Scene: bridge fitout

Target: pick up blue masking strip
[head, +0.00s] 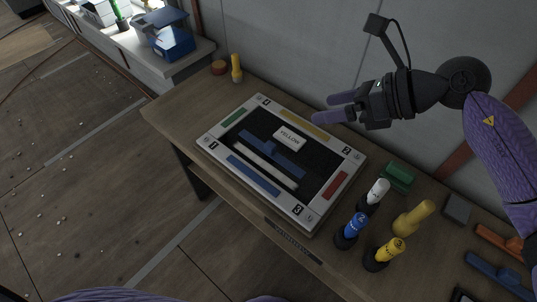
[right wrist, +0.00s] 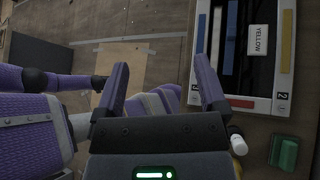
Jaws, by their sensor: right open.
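A flat blue bar (head: 254,176) marks the frame's near side. My right gripper (head: 330,107) is open and empty, above and beyond the frame's far right side, apart from the blue strip. It also shows in the right wrist view (right wrist: 162,75).
White (head: 378,190), blue (head: 352,230) and yellow-topped (head: 386,253) bottles stand right of the frame, near a green block (head: 398,176). A yellow cylinder (head: 413,217) and blue and orange tools lie farther right. The wall is close behind the table (head: 165,112).

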